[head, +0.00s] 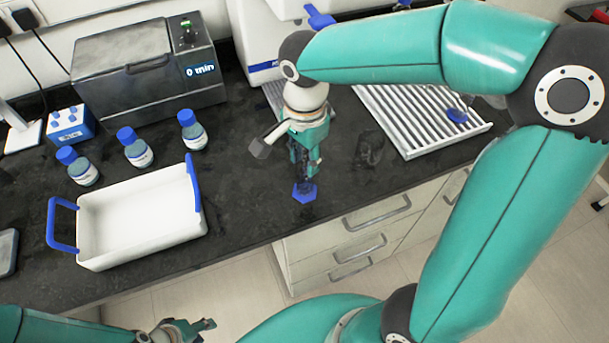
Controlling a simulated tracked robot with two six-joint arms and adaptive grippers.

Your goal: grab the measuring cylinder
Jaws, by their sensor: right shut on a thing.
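The measuring cylinder (304,192) shows its blue six-sided base just below my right gripper (304,172), near the front edge of the dark counter. My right gripper points down and is shut on the cylinder's body, which is mostly hidden between the fingers. The cylinder looks upright. I cannot tell whether its base touches the counter. My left gripper (205,331) is low in the head view, in front of the counter and far from the cylinder. It is partly cut off by the bottom edge, and its opening is unclear.
A white tray (140,262) with blue handles stands on the left, with several blue-capped bottles (137,152) behind it. A grey water bath (150,85) is at the back. A white ribbed drying rack (405,108) lies on the right. A clear glass thing (369,151) stands right of my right gripper.

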